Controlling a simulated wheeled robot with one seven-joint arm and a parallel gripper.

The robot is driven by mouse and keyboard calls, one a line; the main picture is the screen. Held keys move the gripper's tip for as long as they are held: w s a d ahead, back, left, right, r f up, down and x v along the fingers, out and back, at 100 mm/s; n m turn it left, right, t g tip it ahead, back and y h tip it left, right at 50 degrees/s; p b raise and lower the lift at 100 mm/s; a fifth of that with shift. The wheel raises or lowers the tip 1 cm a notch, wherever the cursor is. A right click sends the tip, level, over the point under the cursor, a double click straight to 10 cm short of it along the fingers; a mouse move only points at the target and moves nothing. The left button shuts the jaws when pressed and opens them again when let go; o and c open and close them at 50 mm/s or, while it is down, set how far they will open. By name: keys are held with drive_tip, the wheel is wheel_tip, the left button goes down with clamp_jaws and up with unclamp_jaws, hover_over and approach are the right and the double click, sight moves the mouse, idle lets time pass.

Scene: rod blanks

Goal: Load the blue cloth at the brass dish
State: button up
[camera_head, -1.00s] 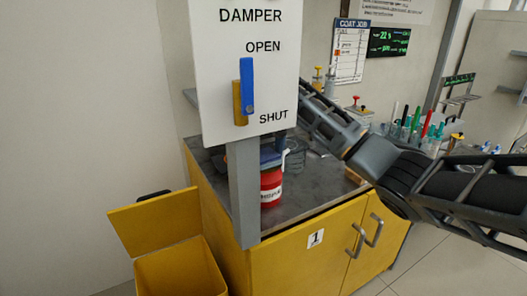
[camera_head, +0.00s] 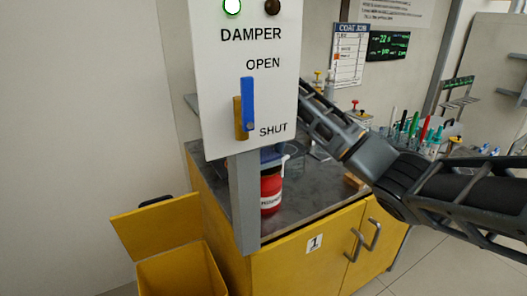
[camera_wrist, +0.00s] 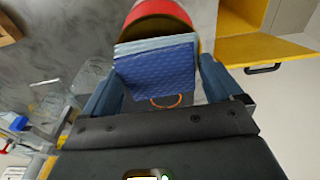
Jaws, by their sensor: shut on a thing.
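In the wrist view my gripper (camera_wrist: 160,76) is shut on the blue cloth (camera_wrist: 155,64), a folded block with a patterned blue face and a paler top edge. A finger lies on each side of it. The red can (camera_wrist: 160,8) is just beyond the cloth; I cannot tell whether they touch. In the head view the red can (camera_head: 271,190) stands on the grey counter, partly behind a post, and the panel hides most of my gripper. A thin orange loop (camera_wrist: 166,104) shows below the cloth. I cannot make out the brass dish.
The damper panel (camera_head: 240,60) on its post stands in front of the counter (camera_head: 310,200). An open yellow bin (camera_head: 180,272) is at lower left. Clear glassware (camera_wrist: 90,75) stands left in the wrist view. A tool rack (camera_head: 425,135) is at the back right.

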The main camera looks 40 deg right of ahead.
sight(263, 155)
drive_tip(key=shift+r+p, duration=2.1)
drive_tip(key=shift+r, duration=0.2)
